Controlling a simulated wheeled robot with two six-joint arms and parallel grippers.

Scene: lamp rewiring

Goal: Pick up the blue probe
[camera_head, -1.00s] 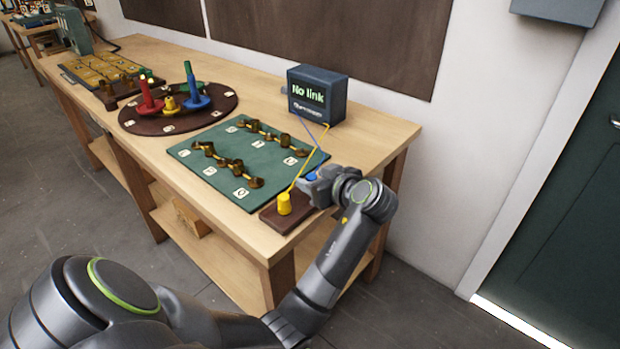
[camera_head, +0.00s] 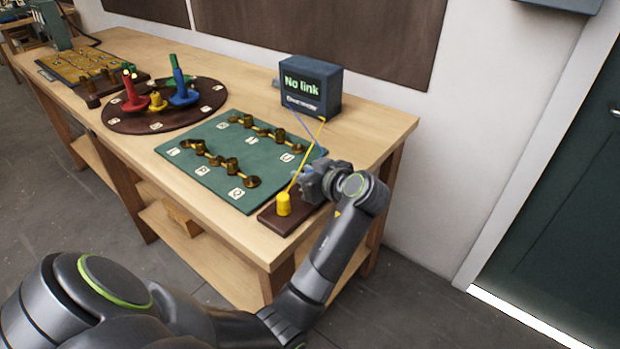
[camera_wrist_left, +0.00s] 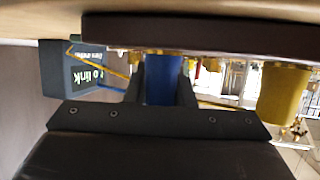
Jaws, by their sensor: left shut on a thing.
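My left gripper (camera_head: 312,187) is at the right end of the small brown stand (camera_head: 282,218) at the table's front corner. In the left wrist view, which looks upside down, the blue probe (camera_wrist_left: 162,82) is between the two fingers, and the gripper (camera_wrist_left: 162,88) is shut on it. The probe's end meets the edge of the brown stand (camera_wrist_left: 200,32) in that view; I cannot tell whether it is lifted. The yellow probe (camera_head: 283,204) stands upright on the stand, left of my gripper.
A green board (camera_head: 205,185) with brass terminals lies left of the stand. A dark box (camera_head: 311,90) reading "No link" stands behind, with a blue and a yellow wire running forward. A round brown tray (camera_head: 125,119) with coloured pieces is farther left.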

